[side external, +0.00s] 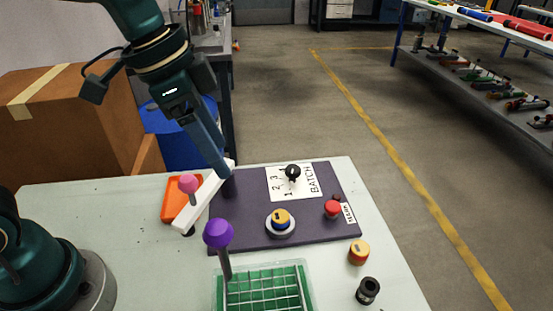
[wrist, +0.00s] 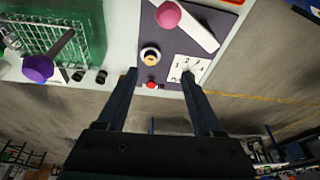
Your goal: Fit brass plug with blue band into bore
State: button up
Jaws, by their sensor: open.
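The brass plug with a dark blue band (side external: 281,216) stands upright at the white ring (side external: 270,229) on the dark mat. I cannot tell how deep it sits in the ring's bore. In the wrist view the plug (wrist: 150,57) shows as a small brass top inside the ring (wrist: 143,50). My gripper (side external: 222,166) is open and empty, up and left of the plug in the side view, near one end of a white bar. In the wrist view its fingers (wrist: 160,73) are spread apart, with nothing between them.
A purple knob (side external: 217,233) on a post rises beside the green rack (side external: 262,290). A black-knobbed lever (side external: 292,171), red button (side external: 332,208), orange-brass piece (side external: 358,252) and black cylinder (side external: 367,290) stand nearby.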

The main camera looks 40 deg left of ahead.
jog(key=s+a+n, duration=0.2)
jog(key=s+a+n+t, duration=0.1)
jog(key=s, duration=0.1)
jog(key=shift+s+r+y, duration=0.1)
jog(key=shift+r+y, duration=0.2)
jog(key=shift+y, duration=0.1)
jog(key=s+a+f+n+t+y, duration=0.1)
jog(key=s+a+f+n, duration=0.1)
jog(key=s+n, duration=0.3)
jog(key=shift+s+a+f+t, duration=0.15)
jog(key=shift+s+a+t, duration=0.15)
jog(key=shift+a, duration=0.45)
jog(key=shift+o, duration=0.3)
